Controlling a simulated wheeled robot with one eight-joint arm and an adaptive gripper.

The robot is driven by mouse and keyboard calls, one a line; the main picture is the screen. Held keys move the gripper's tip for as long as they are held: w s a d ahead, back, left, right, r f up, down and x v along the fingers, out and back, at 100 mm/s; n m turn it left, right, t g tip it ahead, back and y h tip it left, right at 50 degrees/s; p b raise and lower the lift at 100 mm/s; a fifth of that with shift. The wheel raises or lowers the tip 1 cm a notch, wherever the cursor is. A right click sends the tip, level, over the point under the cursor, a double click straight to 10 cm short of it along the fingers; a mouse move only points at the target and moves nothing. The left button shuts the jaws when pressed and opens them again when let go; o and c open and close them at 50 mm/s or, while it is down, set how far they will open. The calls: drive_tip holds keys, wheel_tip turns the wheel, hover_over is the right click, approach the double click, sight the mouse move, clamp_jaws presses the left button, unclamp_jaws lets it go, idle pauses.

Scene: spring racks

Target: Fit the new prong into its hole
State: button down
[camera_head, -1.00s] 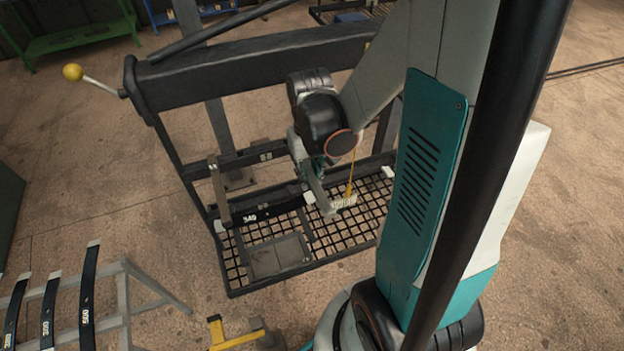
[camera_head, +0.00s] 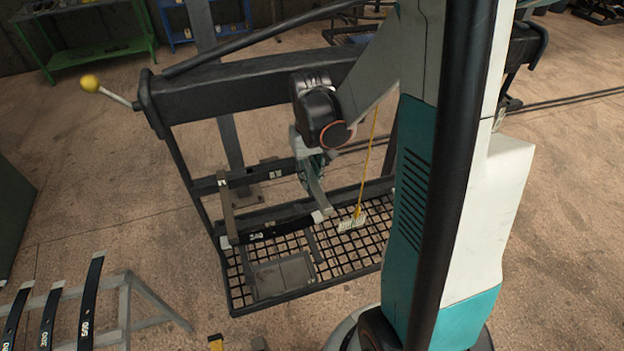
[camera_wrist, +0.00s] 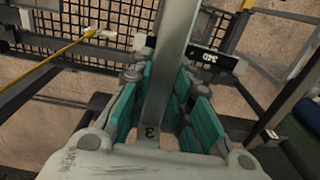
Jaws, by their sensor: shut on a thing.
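My gripper (camera_head: 313,168) is shut on the new prong (camera_wrist: 168,75), a flat grey bar marked "3" near the jaws. In the wrist view the prong runs up between the teal finger pads and out of the top of the picture. In the head view the prong (camera_head: 320,200) slants down from the jaws, with its lower end close to the white-tipped end of a black spring strip (camera_head: 285,227); I cannot tell whether they touch. Another grey prong (camera_head: 228,205) stands upright at the rack's left. I cannot make out the hole.
The black rack (camera_head: 260,88) has a thick top beam, a lever with a yellow ball (camera_head: 90,83), and a mesh floor (camera_head: 245,290). A yellow cord (camera_head: 368,160) hangs to a pale piece (camera_head: 350,222) on the mesh. Spring strips (camera_head: 88,300) lie on a grey stand at lower left.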

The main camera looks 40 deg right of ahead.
drive_tip(key=shift+w+d, duration=0.2)
drive_tip(key=shift+w, duration=0.5)
drive_tip(key=shift+w+d, duration=0.2)
drive_tip(key=shift+w, duration=0.45)
drive_tip(key=shift+f+b, duration=0.3)
drive_tip(key=shift+b, duration=0.7)
idle(1.0)
drive_tip(key=shift+f+b, duration=2.2)
drive_tip(key=shift+f, duration=0.25)
idle(0.8)
